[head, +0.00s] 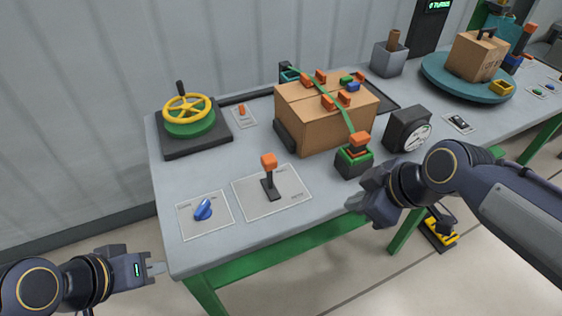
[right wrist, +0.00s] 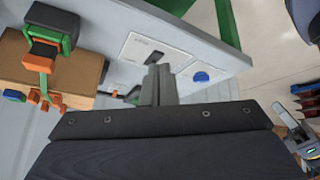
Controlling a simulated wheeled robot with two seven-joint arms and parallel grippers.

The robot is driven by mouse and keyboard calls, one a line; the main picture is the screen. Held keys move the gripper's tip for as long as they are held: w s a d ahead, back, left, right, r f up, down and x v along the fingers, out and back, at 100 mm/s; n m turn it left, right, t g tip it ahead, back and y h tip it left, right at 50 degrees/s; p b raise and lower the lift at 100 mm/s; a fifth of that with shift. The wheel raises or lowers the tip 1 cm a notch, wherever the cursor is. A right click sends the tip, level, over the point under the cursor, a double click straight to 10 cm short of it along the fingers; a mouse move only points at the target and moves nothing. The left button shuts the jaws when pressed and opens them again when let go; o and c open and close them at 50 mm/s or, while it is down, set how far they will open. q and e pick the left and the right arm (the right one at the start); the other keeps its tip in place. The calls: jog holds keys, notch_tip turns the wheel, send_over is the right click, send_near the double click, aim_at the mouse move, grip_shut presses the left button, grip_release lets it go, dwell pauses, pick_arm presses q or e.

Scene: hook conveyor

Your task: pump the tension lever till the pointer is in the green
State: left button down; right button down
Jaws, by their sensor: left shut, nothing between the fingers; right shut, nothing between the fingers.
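A strap tensioner with an orange-topped lever (head: 359,142) on a green and black base (head: 354,161) stands at the front right of a strapped cardboard box (head: 318,120). It also shows at the upper left of the right wrist view (right wrist: 50,30). A black gauge (head: 407,130) with a white round dial stands to its right; the pointer and any green zone are too small to read. My right gripper (head: 362,203) is shut and empty near the table's front edge, apart from the lever. My left gripper (head: 157,268) is shut and empty, off the table's front left corner.
An orange-knobbed lever (head: 269,163) stands upright on a plate left of the box. A blue knob (head: 203,209) is at the front left. A yellow handwheel (head: 187,108) is at the back left. A turntable (head: 440,78) bears another box at the right.

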jog(key=w+a+r+n+g+y+p, duration=0.1)
jog(key=w+a+r+n, duration=0.1)
jog(key=w+a+n, duration=0.5)
jog(key=n, duration=0.3)
jog(key=shift+w+r+y, duration=0.15)
jog(key=shift+y, duration=0.25)
jog(key=p, duration=0.3)
send_near(270, 174)
notch_tip(270, 174, down, 2)
jog(key=a, duration=0.3)
jog(key=shift+w+f, duration=0.1)
jog(key=shift+f, duration=0.2)
